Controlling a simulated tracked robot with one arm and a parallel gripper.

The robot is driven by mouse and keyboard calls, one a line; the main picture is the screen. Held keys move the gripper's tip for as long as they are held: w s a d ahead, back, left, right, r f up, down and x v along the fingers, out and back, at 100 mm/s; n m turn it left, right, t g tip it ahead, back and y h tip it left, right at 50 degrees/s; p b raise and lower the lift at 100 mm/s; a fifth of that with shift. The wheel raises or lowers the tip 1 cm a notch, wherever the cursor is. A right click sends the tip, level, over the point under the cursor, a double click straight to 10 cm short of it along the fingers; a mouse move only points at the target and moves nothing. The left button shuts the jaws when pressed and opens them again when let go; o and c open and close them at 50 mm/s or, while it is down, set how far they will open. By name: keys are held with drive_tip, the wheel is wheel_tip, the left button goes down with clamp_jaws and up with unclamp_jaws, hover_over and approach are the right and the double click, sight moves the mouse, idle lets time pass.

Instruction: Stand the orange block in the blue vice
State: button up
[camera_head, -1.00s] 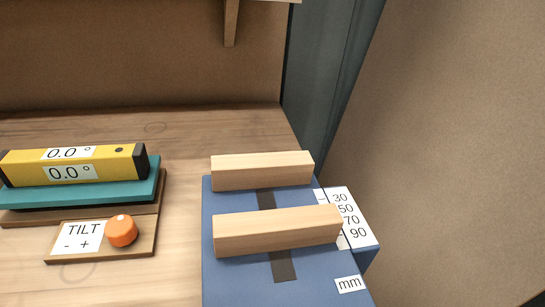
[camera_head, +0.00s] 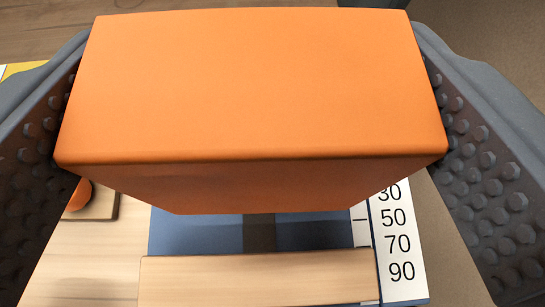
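The orange block (camera_head: 250,85) fills the upper middle of the view, with its broad top and the narrower face below it showing. My gripper (camera_head: 258,125) is shut on it, with one grey studded finger pad against each side. The block is held above the blue vice (camera_head: 195,232). The near wooden jaw (camera_head: 258,278) of the vice shows below the block in the picture, with a dark slot running down the blue bed. The far jaw is hidden behind the block.
A white scale card (camera_head: 399,245) marked in steps up to 90 lies along the right of the vice. An orange knob (camera_head: 79,196) shows at the left, partly covered by the finger. Bare wooden bench (camera_head: 90,260) lies left of the vice.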

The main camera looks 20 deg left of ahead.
sight(254, 182)
drive_tip(key=f, duration=0.5)
drive_tip(key=f+b, duration=0.1)
drive_tip(key=f, duration=0.2)
drive_tip(key=shift+a, duration=0.25)
drive_tip(key=o, duration=1)
drive_tip(key=shift+s, duration=0.1)
drive_tip(key=v, duration=1.2)
drive_tip(key=shift+d+f+p, duration=0.1)
drive_tip(key=shift+p, duration=0.25)
